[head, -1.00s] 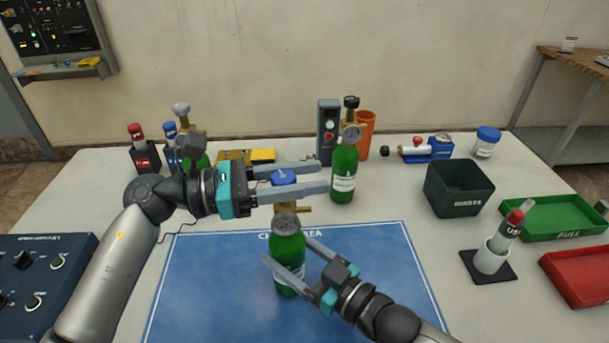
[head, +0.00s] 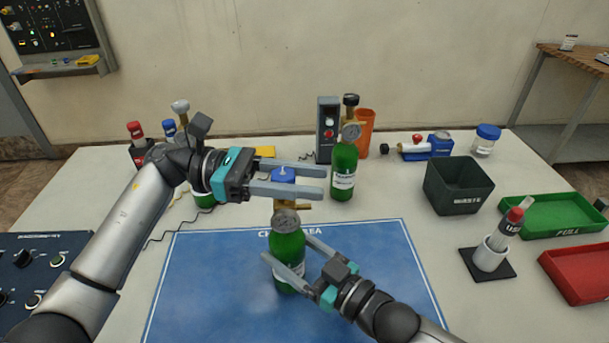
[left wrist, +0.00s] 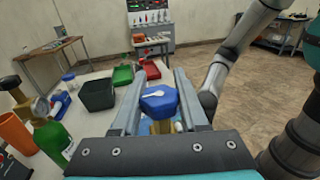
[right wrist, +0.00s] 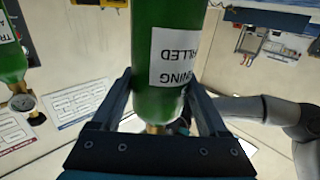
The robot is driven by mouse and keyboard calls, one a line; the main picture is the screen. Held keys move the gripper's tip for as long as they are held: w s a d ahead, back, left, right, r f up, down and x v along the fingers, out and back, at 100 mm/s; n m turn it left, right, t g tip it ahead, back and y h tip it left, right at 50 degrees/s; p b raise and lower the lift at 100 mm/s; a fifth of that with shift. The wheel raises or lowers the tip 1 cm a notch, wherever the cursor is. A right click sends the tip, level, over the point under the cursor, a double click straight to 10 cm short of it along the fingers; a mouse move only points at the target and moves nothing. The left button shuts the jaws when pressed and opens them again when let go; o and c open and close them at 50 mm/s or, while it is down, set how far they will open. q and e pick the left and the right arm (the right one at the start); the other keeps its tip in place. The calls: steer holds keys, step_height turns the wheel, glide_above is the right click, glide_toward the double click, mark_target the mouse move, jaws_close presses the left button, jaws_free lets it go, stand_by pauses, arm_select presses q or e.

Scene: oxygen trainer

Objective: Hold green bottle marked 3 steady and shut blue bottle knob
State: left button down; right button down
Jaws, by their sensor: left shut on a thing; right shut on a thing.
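A green bottle (head: 288,246) with a brass valve stands upright on the blue mat (head: 200,285). A blue knob (head: 284,175) with a white mark tops the valve. My left gripper (head: 322,181) is shut on the blue knob, one finger on each side; the knob (left wrist: 158,100) also sits between the fingers in the left wrist view. My right gripper (head: 287,248) is shut on the bottle's body from the front right; the right wrist view shows the green bottle (right wrist: 150,75) between its fingers, its label upside down. I cannot make out a number 3.
Another green bottle (head: 343,170) with a gauge stands behind, close to the left fingertips. A third green bottle (head: 204,200) is partly hidden behind my left arm. A dark bin (head: 458,188), a white holder (head: 490,258) and green (head: 560,217) and red trays are at right.

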arm_select(q)
steer(key=shift+g, duration=0.3)
steer(key=shift+c, duration=2.2)
jaws_free()
steer(key=shift+a, duration=0.1)
steer(key=v, duration=1.1)
steer(key=shift+a, duration=0.4)
steer(key=shift+w, duration=0.1)
arm_select(e)
jaws_free()
